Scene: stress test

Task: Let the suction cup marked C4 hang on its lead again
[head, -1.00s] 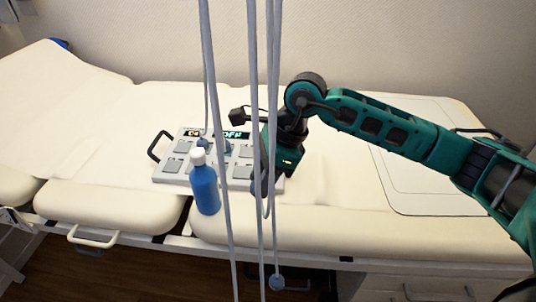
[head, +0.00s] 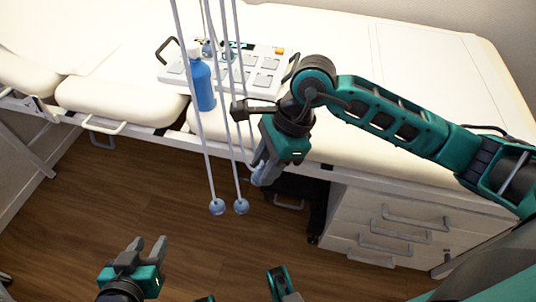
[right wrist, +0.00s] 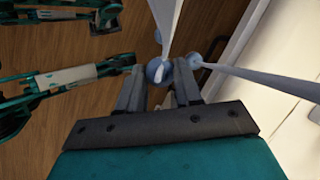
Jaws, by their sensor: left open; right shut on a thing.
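My right gripper (head: 260,172) is shut on a pale blue suction cup (head: 257,176) at the end of a grey lead, past the couch's front edge. In the right wrist view a blue cup (right wrist: 155,70) sits between the finger ends. No C4 mark is legible on it. Two more cups, a left one (head: 217,207) and a right one (head: 241,206), hang free on leads to the left of my right gripper. Another bluish cup (head: 208,48) appears at the panel behind the bottle, partly hidden. My left gripper (head: 150,247) is open and empty, low over the floor.
A white panel (head: 225,88) with grey pads and a display lies on the cream couch (head: 330,60). A blue bottle (head: 202,85) stands at its front left. Hanging leads cross before both. A drawer cabinet (head: 385,215) is at right; the wooden floor is open at left.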

